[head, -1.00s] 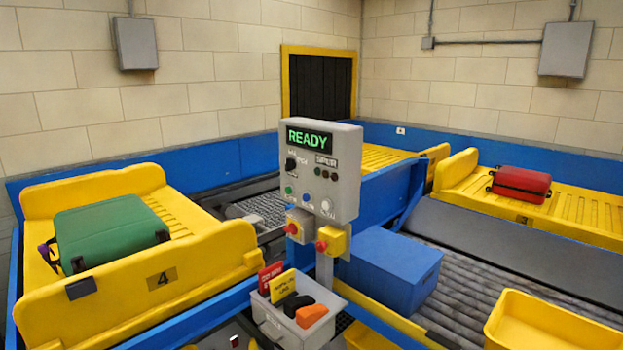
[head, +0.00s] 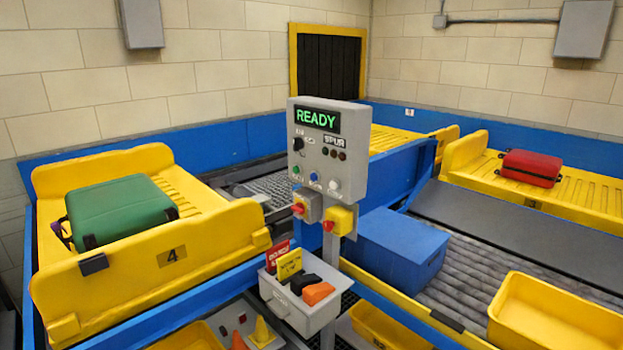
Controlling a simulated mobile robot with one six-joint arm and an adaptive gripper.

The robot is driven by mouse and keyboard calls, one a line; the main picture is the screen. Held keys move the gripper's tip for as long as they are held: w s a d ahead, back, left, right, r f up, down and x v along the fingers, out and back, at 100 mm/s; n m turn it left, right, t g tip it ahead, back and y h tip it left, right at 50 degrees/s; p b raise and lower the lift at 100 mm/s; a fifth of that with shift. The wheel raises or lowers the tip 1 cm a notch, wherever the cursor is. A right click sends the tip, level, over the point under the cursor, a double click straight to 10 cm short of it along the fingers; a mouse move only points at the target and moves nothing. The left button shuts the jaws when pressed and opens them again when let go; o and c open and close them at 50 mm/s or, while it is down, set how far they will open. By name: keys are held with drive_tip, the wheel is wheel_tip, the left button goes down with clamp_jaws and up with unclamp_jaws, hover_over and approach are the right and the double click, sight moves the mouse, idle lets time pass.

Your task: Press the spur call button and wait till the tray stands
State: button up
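The grey control box (head: 327,150) stands on a post in the middle of the head view. Its screen (head: 317,120) reads READY in green. Below the SPUR label are several small dark lamps. A row of green, blue (head: 314,177) and white (head: 333,185) buttons sits lower on its face; I cannot read their labels. Yellow tray 4 (head: 172,256), with a green suitcase (head: 122,212) in it, is at the left. Another yellow tray (head: 477,188) with a red suitcase (head: 530,168) is at the right. My gripper is not in view.
A grey bin (head: 299,312) with cards and an orange item is fixed to the post. A blue box (head: 396,247) and an empty yellow tub (head: 556,318) sit on the right rollers.

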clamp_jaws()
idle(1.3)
